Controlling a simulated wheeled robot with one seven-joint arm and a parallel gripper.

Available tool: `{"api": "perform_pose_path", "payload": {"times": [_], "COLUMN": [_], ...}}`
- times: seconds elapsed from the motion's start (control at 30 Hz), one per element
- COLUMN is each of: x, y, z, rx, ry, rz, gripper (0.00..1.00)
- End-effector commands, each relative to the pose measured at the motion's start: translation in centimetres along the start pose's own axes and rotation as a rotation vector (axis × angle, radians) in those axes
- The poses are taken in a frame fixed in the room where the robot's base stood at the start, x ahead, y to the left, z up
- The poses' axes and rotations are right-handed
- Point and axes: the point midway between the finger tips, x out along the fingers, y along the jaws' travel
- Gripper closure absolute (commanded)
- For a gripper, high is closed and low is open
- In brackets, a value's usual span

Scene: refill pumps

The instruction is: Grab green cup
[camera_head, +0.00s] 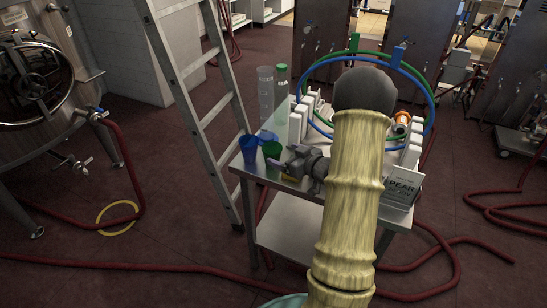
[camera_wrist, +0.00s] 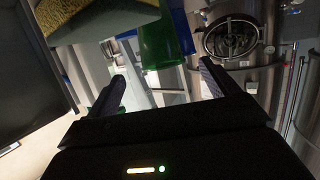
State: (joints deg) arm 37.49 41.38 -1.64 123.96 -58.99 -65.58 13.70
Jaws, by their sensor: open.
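The green cup (camera_head: 271,151) stands near the left end of the metal cart's top. A blue cup (camera_head: 249,148) stands just to its left. My gripper (camera_head: 282,157) is at the cart's left part, just right of the green cup and close to it. In the wrist view my gripper (camera_wrist: 162,74) is open, with nothing seen held between its fingers. The green cup (camera_wrist: 157,45) appears beyond the fingertips, between their lines, with the blue cup (camera_wrist: 183,32) behind it. I cannot tell the exact gap to the cup.
The metal cart (camera_head: 290,235) also bears tall clear cylinders (camera_head: 265,92), white bottles and a sign (camera_head: 403,186). A ladder (camera_head: 208,110) leans close on the left. Red hoses (camera_head: 130,266) cross the floor.

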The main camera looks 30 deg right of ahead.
Motion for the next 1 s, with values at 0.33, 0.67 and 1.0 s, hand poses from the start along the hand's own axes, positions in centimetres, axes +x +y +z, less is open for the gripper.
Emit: {"api": "perform_pose_path", "payload": {"times": [0.33, 0.67, 1.0], "x": [1.8, 3.6, 6.9], "y": [-0.1, 0.0, 0.1], "z": [0.0, -0.2, -0.2], "rx": [0.001, 0.000, 0.001], "ry": [0.000, 0.001, 0.001], "rz": [-0.001, -0.003, 0.000], "gripper": [0.13, 0.13, 0.13]}}
